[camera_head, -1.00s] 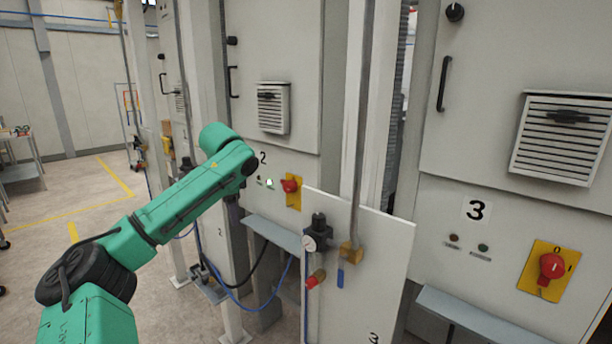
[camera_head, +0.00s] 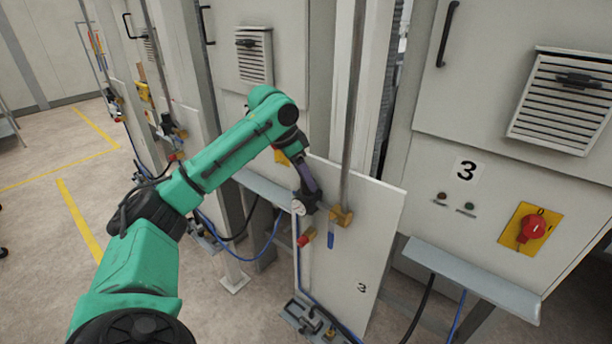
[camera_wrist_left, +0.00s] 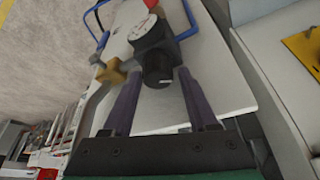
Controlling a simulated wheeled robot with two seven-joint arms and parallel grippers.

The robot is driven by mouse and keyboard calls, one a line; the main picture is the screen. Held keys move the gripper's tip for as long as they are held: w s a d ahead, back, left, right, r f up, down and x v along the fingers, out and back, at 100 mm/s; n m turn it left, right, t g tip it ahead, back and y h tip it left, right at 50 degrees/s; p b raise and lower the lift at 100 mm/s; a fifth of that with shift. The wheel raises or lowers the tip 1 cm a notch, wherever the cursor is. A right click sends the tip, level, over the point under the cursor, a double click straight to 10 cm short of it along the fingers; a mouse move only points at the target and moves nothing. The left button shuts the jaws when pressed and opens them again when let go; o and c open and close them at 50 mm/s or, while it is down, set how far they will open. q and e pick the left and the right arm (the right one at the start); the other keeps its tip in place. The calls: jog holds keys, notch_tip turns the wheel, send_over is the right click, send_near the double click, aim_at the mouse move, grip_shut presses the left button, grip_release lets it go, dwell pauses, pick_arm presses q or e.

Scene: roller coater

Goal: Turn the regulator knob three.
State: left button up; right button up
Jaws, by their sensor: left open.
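The regulator is mounted on the white panel (camera_head: 365,230) marked 3. Its dark round knob (camera_wrist_left: 158,68) shows in the left wrist view, with a white-faced gauge (camera_wrist_left: 143,27) beside it. In the head view the gauge (camera_head: 299,208) shows, but my gripper and arm cover most of the regulator. My left gripper (camera_head: 307,196) is at the regulator. In the left wrist view its two purple fingers (camera_wrist_left: 158,76) are apart, one on each side of the knob, with a gap showing. I cannot tell whether either finger touches it. My right gripper is not in view.
A vertical pipe (camera_head: 352,110) rises behind.

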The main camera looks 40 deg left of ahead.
pick_arm(q)
jog(key=shift+d+f, duration=0.1)
jog(key=shift+f, duration=0.2)
jog(key=shift+s+d, duration=0.1)
jog(key=shift+c, duration=0.3)
grip_shut()
